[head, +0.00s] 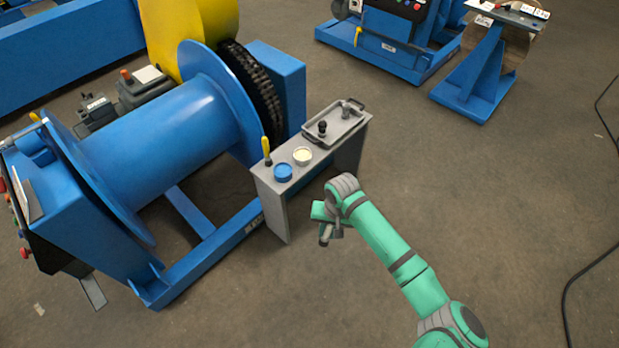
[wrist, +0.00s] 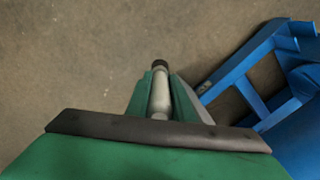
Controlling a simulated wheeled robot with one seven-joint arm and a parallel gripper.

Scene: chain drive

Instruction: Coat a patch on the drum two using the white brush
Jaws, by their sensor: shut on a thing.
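My gripper (head: 328,218) hangs in the air to the right of the small grey bench. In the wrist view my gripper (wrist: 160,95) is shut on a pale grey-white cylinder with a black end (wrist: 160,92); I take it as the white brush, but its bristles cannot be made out. In the head view, a grey piece (head: 325,236) shows below the fingers. A large blue drum (head: 165,130) lies on a blue frame at the left, apart from my gripper. I cannot read a number on it, so I cannot tell whether it is drum two.
The grey bench (head: 276,217) carries a blue-topped pot (head: 283,172), a cream-topped pot (head: 302,156), a yellow-handled tool (head: 266,148) and a grey tray (head: 322,138) with small parts. Another blue machine (head: 375,62) and a stand (head: 478,80) are behind. The floor at right is clear except a black cable (head: 566,310).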

